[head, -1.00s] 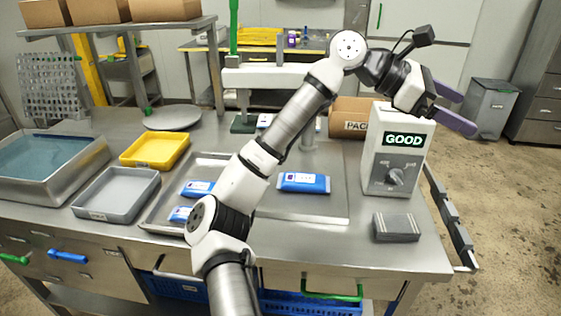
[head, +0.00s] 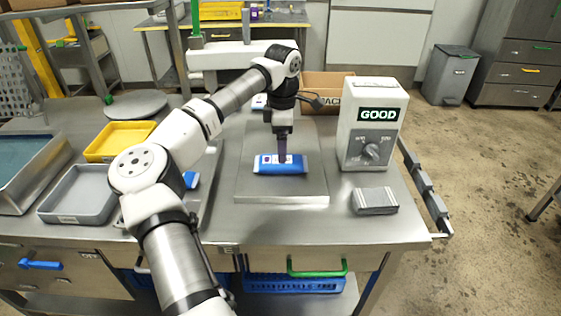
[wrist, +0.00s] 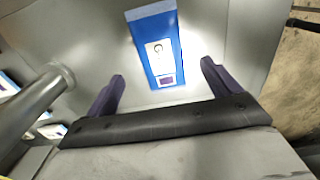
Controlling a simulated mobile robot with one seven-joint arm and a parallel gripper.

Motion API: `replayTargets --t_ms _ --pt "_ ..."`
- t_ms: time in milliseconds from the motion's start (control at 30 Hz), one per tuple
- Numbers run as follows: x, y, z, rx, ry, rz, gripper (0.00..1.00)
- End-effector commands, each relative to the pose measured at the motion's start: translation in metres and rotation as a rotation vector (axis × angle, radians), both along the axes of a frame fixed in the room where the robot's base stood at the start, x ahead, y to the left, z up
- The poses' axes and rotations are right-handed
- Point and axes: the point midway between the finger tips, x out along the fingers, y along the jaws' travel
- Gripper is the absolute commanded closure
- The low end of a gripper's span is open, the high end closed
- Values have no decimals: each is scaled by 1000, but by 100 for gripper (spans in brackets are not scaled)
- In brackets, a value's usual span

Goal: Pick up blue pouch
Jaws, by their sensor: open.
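The blue pouch (head: 265,166), with a white printed label, lies flat on a square steel plate (head: 285,199) on the bench. My gripper (head: 282,158) points down over it, and its fingers hide part of the pouch in the head view. In the wrist view the blue pouch (wrist: 156,45) lies ahead of and between the two spread purple fingers of my gripper (wrist: 162,82). The gripper is open and empty, and nothing shows the fingers touching the pouch.
A box with a GOOD display (head: 372,125) stands right of the plate, with a grey block (head: 375,201) in front. A yellow tray (head: 119,141) and grey tray (head: 78,194) lie to the left. Another blue pouch (head: 190,180) shows partly behind my arm.

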Motion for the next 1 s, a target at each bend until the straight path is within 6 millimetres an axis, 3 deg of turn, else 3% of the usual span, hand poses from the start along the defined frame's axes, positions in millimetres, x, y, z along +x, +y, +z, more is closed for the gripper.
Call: replayTargets --t_ms 233,500,767,1000 --pt "-1 1 -18 -3 2 0 11" --pt "-2 2 -54 -4 1 -1 11" --pt "-2 2 -60 -2 -1 -1 11" --pt "-2 2 -60 -3 0 -1 38"
